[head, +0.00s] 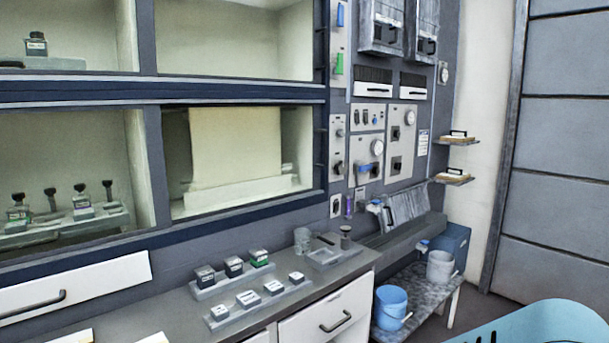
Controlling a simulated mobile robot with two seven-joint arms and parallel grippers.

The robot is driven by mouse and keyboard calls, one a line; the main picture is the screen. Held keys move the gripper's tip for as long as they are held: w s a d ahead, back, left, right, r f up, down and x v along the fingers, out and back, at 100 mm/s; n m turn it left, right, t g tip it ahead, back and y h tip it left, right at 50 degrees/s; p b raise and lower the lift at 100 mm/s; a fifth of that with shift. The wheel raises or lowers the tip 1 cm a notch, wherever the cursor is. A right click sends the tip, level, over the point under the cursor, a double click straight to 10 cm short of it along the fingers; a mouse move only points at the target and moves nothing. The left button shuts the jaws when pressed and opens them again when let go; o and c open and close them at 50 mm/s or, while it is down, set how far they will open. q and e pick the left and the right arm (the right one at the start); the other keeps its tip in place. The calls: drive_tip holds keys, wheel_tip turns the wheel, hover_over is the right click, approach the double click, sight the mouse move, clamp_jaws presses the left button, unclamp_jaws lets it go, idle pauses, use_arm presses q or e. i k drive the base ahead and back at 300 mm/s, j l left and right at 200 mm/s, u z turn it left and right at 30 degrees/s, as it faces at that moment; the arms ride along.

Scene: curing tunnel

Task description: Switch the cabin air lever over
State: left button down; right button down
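The grey control panel (368,117) stands on the wall right of the cabinets, with gauges, switches and knobs. A blue lever-like piece (340,15) and a green one (338,63) sit on its narrow left strip. A blue handle-like piece (366,169) sits lower, on a plate below a round gauge (376,147). The labels are too small to read, so I cannot tell which of these is the cabin air lever or how it is set. Neither of my grippers is in view.
A counter (365,257) with small labelled blocks (234,266) runs below the cabinets. Right of it stands a low bench (411,283) with a blue bucket (391,306) and a grey bucket (440,267). A light-blue surface (550,325) fills the bottom right corner.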

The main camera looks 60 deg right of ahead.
sight(367, 166)
drive_tip(key=z, duration=2.2)
drive_tip(key=i+l+u, duration=0.2)
drive_tip(key=i+l, duration=0.15)
drive_tip(key=i+l+u, duration=0.2)
drive_tip(key=i+l, duration=0.25)
drive_tip(key=i+l+u, duration=0.2)
drive_tip(key=i+l, duration=0.15)
drive_tip(key=l, duration=0.15)
drive_tip(key=i+l+u, duration=0.2)
drive_tip(key=i+l, duration=0.15)
drive_tip(key=l, duration=0.15)
